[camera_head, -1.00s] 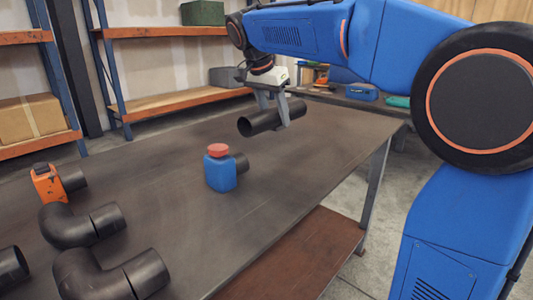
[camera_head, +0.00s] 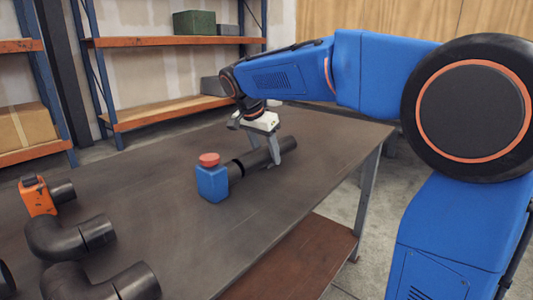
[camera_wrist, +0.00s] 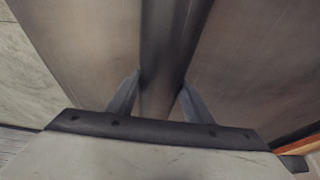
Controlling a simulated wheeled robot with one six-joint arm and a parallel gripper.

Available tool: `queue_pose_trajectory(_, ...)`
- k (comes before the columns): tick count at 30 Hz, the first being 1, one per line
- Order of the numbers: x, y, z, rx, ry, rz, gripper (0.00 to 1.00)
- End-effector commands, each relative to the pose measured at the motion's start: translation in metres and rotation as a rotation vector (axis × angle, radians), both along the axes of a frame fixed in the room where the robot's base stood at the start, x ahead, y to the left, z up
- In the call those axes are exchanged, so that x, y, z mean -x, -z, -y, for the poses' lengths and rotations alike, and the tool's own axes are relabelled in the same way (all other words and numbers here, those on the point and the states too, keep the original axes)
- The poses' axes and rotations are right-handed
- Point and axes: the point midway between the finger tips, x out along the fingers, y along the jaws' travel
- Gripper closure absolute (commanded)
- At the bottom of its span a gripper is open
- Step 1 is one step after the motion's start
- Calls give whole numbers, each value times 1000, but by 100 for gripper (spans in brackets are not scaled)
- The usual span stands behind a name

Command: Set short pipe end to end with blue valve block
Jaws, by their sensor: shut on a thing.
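The blue valve block (camera_head: 212,184) stands upright on the table with a red cap on top and a short dark stub (camera_head: 235,169) pointing right and back. My gripper (camera_head: 275,152) is shut on the short black pipe (camera_head: 256,160) just right of the block. The pipe lies roughly in line with the stub, its near end close to the stub's end. I cannot tell whether they touch. In the wrist view the pipe (camera_wrist: 176,40) runs between my two grey fingers, and the valve block is not visible there.
An orange valve block (camera_head: 37,196) and black pipe elbows (camera_head: 70,237) occupy the left and front-left of the dark table (camera_head: 190,245). The table's front-right edge drops to a lower brown shelf (camera_head: 300,262). Shelving stands behind. Table space in front of the blue block is clear.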

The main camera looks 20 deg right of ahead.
Motion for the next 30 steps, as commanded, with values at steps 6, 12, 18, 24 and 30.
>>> queue_pose_trajectory(6, 0, -1, 0, 0, 0, 1, 100)
queue_pose_trajectory(12, 0, 2, 0, 0, 0, 0, 35)
queue_pose_trajectory(18, 0, 2, 0, 0, 0, 0, 35)
queue_pose_trajectory(24, 1, -7, -2, 1, -1, 1, 35)
queue_pose_trajectory(30, 8, -37, -12, 0, -2, 3, 35)
